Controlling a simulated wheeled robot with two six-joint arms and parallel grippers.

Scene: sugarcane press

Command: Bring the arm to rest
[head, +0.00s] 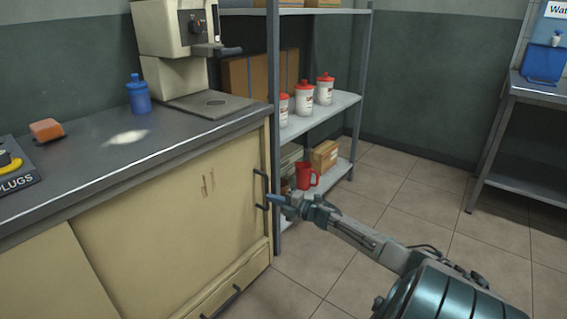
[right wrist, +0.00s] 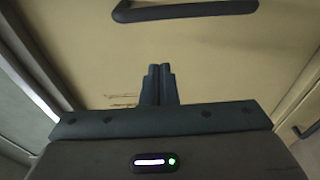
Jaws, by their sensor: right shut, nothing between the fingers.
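My right gripper (head: 273,199) reaches in from the lower right in the head view, its tip close to the cupboard door's vertical handle (head: 262,188). In the right wrist view its two fingers (right wrist: 158,84) are together with nothing between them. They point at the cream cupboard door (right wrist: 215,65), below a dark handle (right wrist: 185,10) in that picture. I cannot tell whether the fingertips touch the door. My left gripper is not in view.
The counter (head: 75,180) holds a blue bottle (head: 138,95), an orange block (head: 46,130) and a press machine (head: 175,45). A metal shelf (head: 345,100) with red-lidded tubs (head: 304,99) and a red mug (head: 304,177) stands close behind my gripper. Tiled floor (head: 400,190) is open at right.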

